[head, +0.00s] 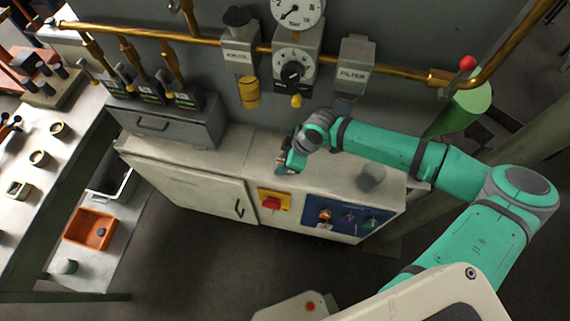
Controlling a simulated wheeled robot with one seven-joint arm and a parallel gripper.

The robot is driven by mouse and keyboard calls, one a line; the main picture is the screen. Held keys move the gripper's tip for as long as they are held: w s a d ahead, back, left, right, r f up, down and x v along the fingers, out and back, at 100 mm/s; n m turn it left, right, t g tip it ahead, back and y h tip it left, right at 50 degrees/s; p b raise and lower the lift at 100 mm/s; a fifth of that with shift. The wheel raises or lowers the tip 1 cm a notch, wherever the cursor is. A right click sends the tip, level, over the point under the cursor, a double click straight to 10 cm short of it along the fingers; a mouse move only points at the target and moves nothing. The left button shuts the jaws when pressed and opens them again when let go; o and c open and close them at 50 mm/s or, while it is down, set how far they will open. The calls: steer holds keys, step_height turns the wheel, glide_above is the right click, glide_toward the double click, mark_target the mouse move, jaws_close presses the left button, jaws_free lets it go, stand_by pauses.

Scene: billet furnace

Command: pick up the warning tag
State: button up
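I cannot make out a warning tag for certain in the head view. My gripper (284,168) is low over the top of the white cabinet (245,150), near its front edge and behind the yellow-and-red switch (273,201). My wrist covers part of the cabinet top there. Small dark and orange bits show at the gripper, too small to name. The fingers are too small and too much hidden to tell whether they are open or shut, or hold anything.
A grey cup-like piece (370,178) stands on the cabinet top to the right. A grey drawer box (170,123) stands at the left. A brass pipe (210,40) with a gauge (298,12) and a filter unit (357,65) runs along the wall behind. An orange bin (91,230) is lower left.

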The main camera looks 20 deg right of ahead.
steer(key=shift+x, duration=0.85)
steer(key=shift+r, duration=0.1)
jaws_close()
